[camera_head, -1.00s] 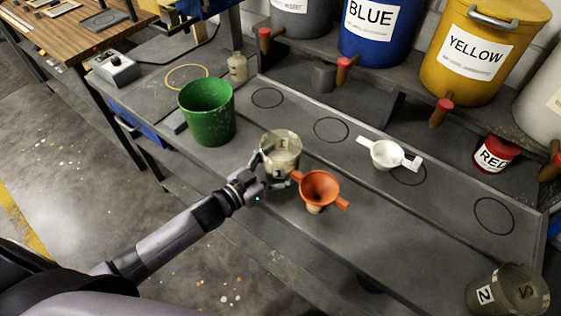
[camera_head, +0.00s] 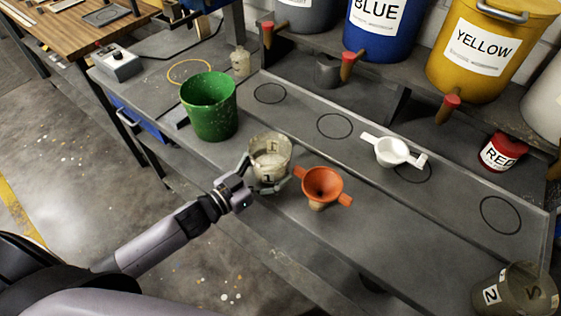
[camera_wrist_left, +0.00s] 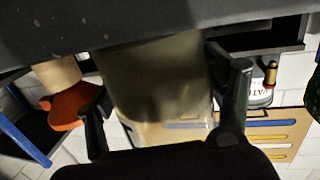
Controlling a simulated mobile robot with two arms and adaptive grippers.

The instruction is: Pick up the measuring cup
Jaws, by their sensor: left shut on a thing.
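The measuring cup is a cloudy, paint-stained clear cup marked 1 (camera_head: 270,158), upright at the bench's front edge in the head view. My left gripper (camera_head: 263,178) is shut on it, with one finger on each side. In the left wrist view the cup (camera_wrist_left: 160,85) fills the middle between the gripper's fingers (camera_wrist_left: 168,120). I cannot tell whether its base touches the bench. My right gripper is not in view.
An orange funnel (camera_head: 322,184) stands close right of the held cup. A green bucket (camera_head: 209,108) is behind it to the left.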

